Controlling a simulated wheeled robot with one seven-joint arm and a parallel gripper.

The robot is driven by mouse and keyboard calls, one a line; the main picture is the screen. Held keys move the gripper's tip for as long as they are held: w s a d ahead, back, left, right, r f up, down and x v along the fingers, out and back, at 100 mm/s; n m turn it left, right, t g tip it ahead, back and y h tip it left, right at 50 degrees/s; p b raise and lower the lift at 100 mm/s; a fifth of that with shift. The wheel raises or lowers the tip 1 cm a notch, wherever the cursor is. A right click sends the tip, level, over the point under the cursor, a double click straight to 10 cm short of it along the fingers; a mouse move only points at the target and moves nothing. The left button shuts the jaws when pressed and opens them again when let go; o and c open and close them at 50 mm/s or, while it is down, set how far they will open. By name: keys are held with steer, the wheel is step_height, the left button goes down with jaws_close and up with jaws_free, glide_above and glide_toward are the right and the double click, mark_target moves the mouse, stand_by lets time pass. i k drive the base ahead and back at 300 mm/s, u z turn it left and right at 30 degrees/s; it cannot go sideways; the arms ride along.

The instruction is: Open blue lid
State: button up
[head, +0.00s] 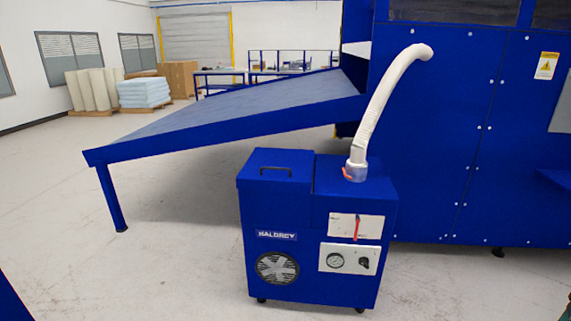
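A blue machine box on small feet stands on the floor in the middle of the head view. Its blue lid (276,161) covers the left part of the top and lies flat, looking closed. A dark bar handle (275,170) sits on the lid near its front edge. The box front (313,277) carries a fan grille, a gauge, a knob and a red lever. My gripper is not in view, so its distance from the lid cannot be told.
A white hose (385,101) rises from the box's right top to a tall blue machine (446,138). A sloping blue table (226,117) extends behind and left of the box. The floor (120,275) in front and left is clear. Foam blocks (144,92) stand far back.

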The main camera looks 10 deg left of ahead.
mark_target(279, 159)
steer(key=k, duration=0.6)
steer(key=u, duration=0.55)
steer(key=i, duration=1.8)
steer(key=z, duration=0.5)
